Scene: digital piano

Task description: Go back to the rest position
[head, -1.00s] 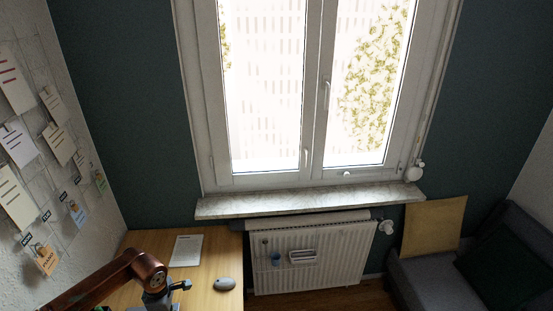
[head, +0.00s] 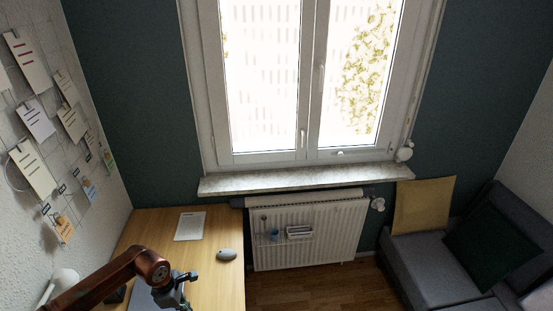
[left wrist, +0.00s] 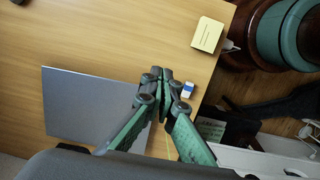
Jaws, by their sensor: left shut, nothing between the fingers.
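My left arm comes in from the lower left of the head view, with its gripper (head: 188,277) above the wooden desk (head: 215,222). In the left wrist view the left gripper (left wrist: 163,72) has its green fingers closed together at the tips. Nothing shows between them. The fingers hang over the desk (left wrist: 120,25) near its edge. My right gripper is in neither view. No piano can be made out.
On the desk lie a paper sheet (head: 189,226), a computer mouse (head: 227,254), a grey flat panel (left wrist: 95,105), a yellow note pad (left wrist: 207,35) and a small blue-white eraser (left wrist: 187,91). A radiator (head: 308,240) and a grey sofa (head: 425,262) stand beyond open floor.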

